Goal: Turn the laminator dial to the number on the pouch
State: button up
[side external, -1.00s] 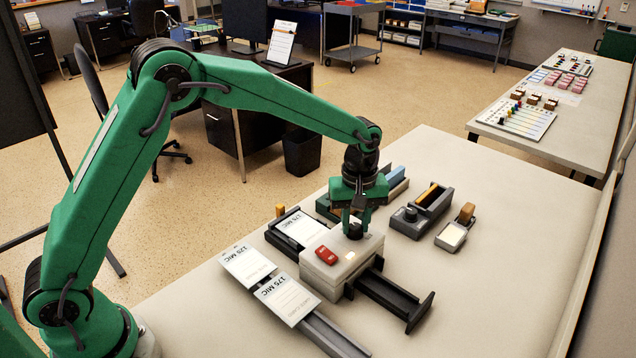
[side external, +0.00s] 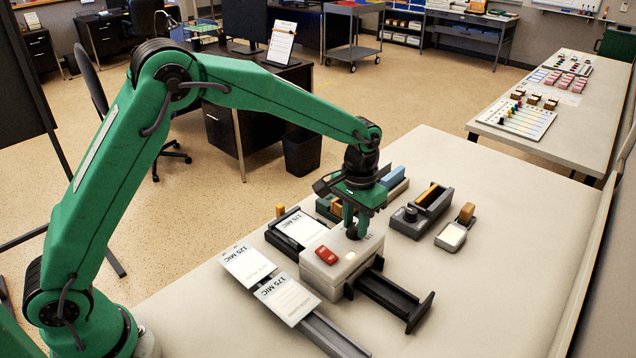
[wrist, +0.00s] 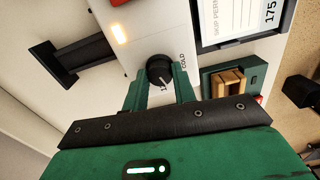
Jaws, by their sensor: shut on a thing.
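The laminator (side external: 325,281) is a pale box on the table with a red switch (side external: 326,255) on top. Its black dial (wrist: 158,68) lies between the fingertips of my gripper (wrist: 160,80), which is shut on it from above; the gripper also shows in the side view (side external: 355,222). The dial's white mark points toward a partly hidden number starting with 1, and "COLD" is printed beside it. A pouch (side external: 300,229) in the black tray behind the laminator carries a number that reads 175 in the wrist view (wrist: 268,16). Other dial marks are hidden.
A black outfeed tray (side external: 395,300) extends right. A tape dispenser (side external: 420,214) and a stamp and pad (side external: 453,233) stand behind. The table's right is clear.

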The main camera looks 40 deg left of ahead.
jog(key=m, duration=0.4)
jog(key=shift+m, duration=0.3)
jog(key=m, duration=0.3)
jog(key=shift+m, duration=0.4)
jog(key=m, duration=0.3)
jog(key=shift+m, duration=0.3)
jog(key=shift+r+m, duration=0.1)
jog(key=shift+m, duration=1.8)
jog(key=o, duration=1)
